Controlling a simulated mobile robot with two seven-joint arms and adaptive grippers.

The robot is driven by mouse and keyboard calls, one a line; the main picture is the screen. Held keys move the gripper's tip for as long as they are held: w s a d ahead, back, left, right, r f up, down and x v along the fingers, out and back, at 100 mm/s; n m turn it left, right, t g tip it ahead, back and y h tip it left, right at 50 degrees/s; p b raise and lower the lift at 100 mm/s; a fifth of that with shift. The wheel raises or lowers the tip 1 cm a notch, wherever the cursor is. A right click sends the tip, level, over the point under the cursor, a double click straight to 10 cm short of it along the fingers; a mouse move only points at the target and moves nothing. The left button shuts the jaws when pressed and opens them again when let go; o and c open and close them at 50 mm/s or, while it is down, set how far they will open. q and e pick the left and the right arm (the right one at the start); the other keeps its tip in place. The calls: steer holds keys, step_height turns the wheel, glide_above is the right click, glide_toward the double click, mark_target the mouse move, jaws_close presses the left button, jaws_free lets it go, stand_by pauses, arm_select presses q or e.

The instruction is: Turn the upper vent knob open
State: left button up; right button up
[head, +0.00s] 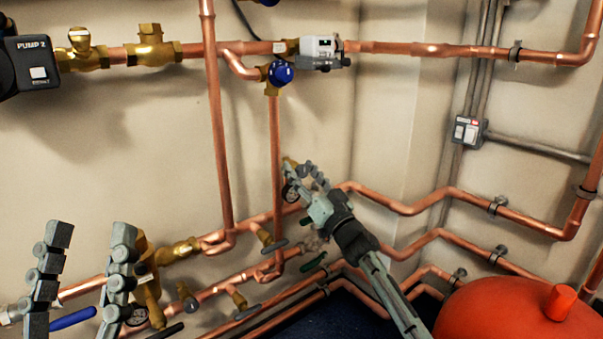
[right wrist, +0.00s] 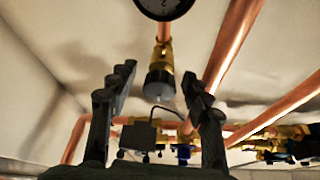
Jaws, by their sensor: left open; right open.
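A brass fitting with a dark knob (right wrist: 158,84) hangs between the fingers of my right gripper (right wrist: 158,82) in the right wrist view; I take this as the vent knob. The fingers stand apart on either side, with visible gaps and no contact seen. In the head view my right gripper (head: 303,174) is beside the vertical copper pipe, by a brass fitting (head: 289,162) and a gauge (head: 290,194); it hides the knob there. My left gripper (head: 84,258) is open at the lower left, its fingers far apart, with nothing seen gripped.
A blue round knob (head: 280,73) sits higher on the pipe, beside a grey-white device (head: 320,50). Copper pipes and lever valves (head: 266,239) crowd the lower wall. A red tank (head: 500,312) stands at the lower right. A pump (head: 30,65) is at the upper left.

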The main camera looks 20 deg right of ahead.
jaws_close()
stand_by(0.3)
